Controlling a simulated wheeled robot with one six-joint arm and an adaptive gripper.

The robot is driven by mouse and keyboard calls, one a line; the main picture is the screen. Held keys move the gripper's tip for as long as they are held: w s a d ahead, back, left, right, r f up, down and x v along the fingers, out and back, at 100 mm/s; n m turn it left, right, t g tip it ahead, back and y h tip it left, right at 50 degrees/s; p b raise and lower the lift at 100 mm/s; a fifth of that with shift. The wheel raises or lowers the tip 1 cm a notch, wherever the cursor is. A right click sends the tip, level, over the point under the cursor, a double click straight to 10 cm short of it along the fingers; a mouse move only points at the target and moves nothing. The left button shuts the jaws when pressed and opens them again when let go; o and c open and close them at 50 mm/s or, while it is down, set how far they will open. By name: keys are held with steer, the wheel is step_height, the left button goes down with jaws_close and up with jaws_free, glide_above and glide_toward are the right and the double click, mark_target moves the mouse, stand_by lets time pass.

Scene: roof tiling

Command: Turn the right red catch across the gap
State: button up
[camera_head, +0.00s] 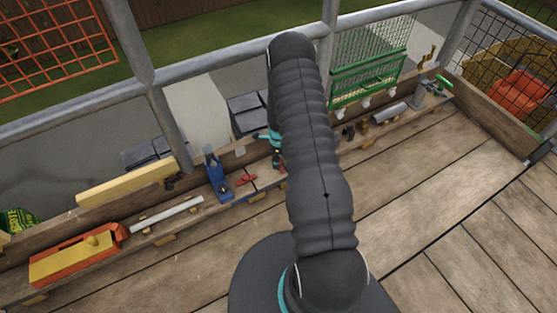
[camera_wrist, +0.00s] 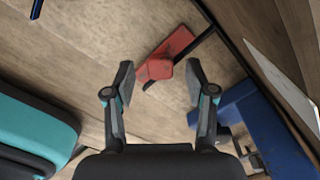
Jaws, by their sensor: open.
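A red catch (camera_wrist: 172,54) with a raised round-cornered knob lies on the wood in the wrist view, slanting up to the right. A dark narrow strip or slot runs close to its right end. My gripper (camera_wrist: 160,82) is open, with one finger on each side of the catch's lower end, and holds nothing. I cannot tell whether the fingers touch it. In the head view a red catch (camera_head: 245,180) shows beside the blue tool, and a bit of red (camera_head: 283,169) shows at my arm's edge. Which catch the wrist view shows is unclear.
A blue tool (camera_head: 217,178) stands left of the catch; blue metal (camera_wrist: 262,130) is close to my right finger. A pale bar (camera_head: 167,214) and an orange-and-yellow tool (camera_head: 78,256) lie farther left. A green rack (camera_head: 368,75) stands at the rail. The plank floor is clear.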

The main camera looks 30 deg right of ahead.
steer(key=shift+f, duration=0.3)
jaws_close()
